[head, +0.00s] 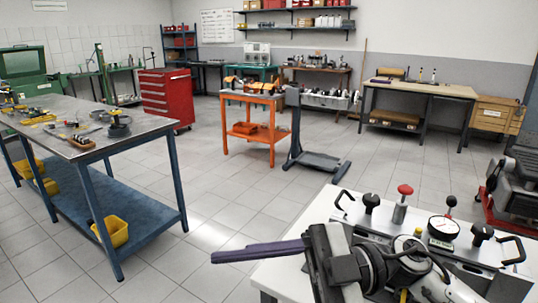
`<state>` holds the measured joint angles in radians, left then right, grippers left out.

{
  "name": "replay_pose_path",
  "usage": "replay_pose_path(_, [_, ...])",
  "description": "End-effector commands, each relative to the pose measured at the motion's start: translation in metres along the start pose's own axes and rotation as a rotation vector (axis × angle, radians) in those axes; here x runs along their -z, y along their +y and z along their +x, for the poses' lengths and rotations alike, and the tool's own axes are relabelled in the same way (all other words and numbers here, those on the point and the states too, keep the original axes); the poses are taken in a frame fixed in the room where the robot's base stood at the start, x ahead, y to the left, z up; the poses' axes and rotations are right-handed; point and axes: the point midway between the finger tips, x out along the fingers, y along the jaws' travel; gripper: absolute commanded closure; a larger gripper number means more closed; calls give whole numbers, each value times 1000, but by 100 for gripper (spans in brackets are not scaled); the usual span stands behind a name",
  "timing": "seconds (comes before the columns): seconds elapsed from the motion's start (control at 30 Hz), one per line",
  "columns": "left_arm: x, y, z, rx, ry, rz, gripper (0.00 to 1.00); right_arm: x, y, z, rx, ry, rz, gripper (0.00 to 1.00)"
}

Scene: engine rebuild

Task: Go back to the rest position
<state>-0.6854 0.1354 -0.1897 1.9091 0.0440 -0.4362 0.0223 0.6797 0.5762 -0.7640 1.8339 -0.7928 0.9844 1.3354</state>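One gripper of mine (258,252) shows in the head view, on an arm that comes in from the lower right, so I take it as my right one. Its long dark purple fingers point left, beyond the left edge of a white-topped table (318,208). The fingers overlap from this side, so the gap between them is hidden. I see nothing hanging from them. My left gripper is not in view.
The white table holds a fixture with a dial gauge (443,228), a red knob (405,190) and black handles, close to my arm. A steel workbench (85,148) stands left, an orange stand (249,142) ahead, an engine (525,175) right. Tiled floor (205,215) between is clear.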

Motion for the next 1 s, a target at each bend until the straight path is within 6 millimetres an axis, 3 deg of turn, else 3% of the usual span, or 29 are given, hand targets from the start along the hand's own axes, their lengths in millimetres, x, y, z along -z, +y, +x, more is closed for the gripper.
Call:
replay_pose_path(0.07, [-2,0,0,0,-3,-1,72,-6,16,-1,-215,83,21,48])
replay_pose_path(0.17, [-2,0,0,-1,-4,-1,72,-27,38,-20,-500,109,57,48])
replay_pose_path(0.27, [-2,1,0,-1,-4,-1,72,-66,46,-54,-779,57,127,48])
replay_pose_path(0.37, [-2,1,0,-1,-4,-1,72,-119,31,-97,-1028,-68,231,48])
replay_pose_path(0.47, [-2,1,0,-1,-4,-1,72,-173,-8,-136,-1214,-237,356,48])
replay_pose_path(0.57, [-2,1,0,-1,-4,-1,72,-219,-62,-168,-1329,-418,488,48])
replay_pose_path(0.7, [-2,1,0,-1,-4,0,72,-265,-154,-197,-1405,-665,686,48])
replay_pose_path(0.9, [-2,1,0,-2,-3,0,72,-291,-278,-212,-1391,-940,933,48])
replay_pose_path(1.0, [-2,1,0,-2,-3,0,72,-293,-317,-213,-1366,-1018,1012,48])
